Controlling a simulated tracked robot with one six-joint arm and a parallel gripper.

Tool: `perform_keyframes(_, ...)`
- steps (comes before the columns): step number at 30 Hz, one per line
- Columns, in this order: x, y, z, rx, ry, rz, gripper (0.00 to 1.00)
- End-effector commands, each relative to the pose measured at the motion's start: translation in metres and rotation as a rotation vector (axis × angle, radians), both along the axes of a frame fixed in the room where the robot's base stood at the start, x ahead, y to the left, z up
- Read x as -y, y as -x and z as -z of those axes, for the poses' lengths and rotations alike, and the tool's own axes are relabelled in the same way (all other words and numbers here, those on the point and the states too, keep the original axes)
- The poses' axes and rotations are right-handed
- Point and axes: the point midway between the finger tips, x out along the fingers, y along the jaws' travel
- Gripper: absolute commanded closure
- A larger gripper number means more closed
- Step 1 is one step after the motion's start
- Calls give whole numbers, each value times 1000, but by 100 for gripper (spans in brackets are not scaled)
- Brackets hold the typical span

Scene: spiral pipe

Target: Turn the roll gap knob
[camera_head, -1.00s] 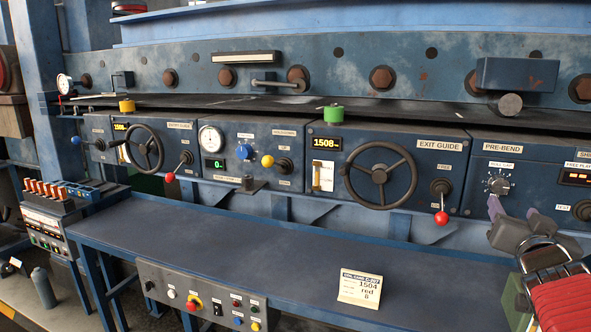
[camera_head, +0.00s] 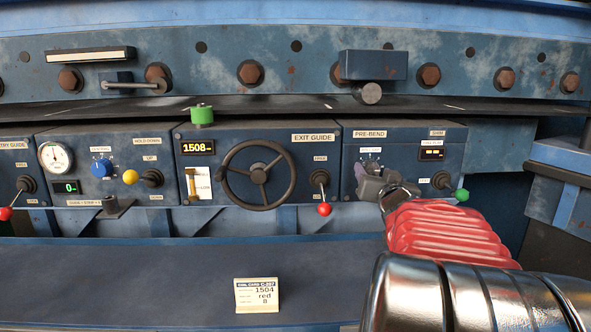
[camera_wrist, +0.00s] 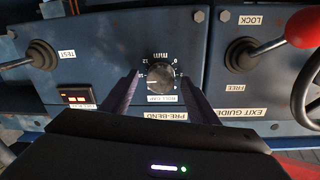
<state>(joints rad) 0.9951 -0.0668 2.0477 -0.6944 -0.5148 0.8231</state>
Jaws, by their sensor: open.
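The roll gap knob (camera_wrist: 160,76) is a dark round knob with a ring of white scale marks on the blue pre-bend panel (camera_wrist: 185,40). In the wrist view it is upside down, above its ROLL GAP label. My gripper (camera_wrist: 164,80) is open, with one dark purple finger on each side of the knob. Whether the fingers touch the knob cannot be told. In the head view my gripper (camera_head: 371,182) is in front of the pre-bend panel (camera_head: 440,150) and hides most of the knob.
A green-ball lever (camera_head: 461,195) is right of my gripper. A red-ball lever (camera_head: 324,209) and the exit guide handwheel (camera_head: 258,176) are to the left. A blue table (camera_head: 150,275) runs below the panels, with a small card (camera_head: 257,296) on it.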

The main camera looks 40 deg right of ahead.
Motion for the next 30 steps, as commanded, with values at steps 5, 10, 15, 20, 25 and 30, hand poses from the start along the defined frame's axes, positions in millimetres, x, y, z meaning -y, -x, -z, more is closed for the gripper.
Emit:
perform_keyframes(5, 2, -2, 0, 0, 0, -1, 45)
perform_keyframes(10, 1, -2, 0, 0, 0, -2, 46)
perform_keyframes(15, 1, -2, 0, 0, 0, -3, 58)
perform_keyframes(20, 0, -2, 0, 0, 0, -3, 69)
perform_keyframes(25, 0, -2, 0, 0, 0, -3, 81)
perform_keyframes(30, 2, -2, 0, -1, 0, -1, 87)
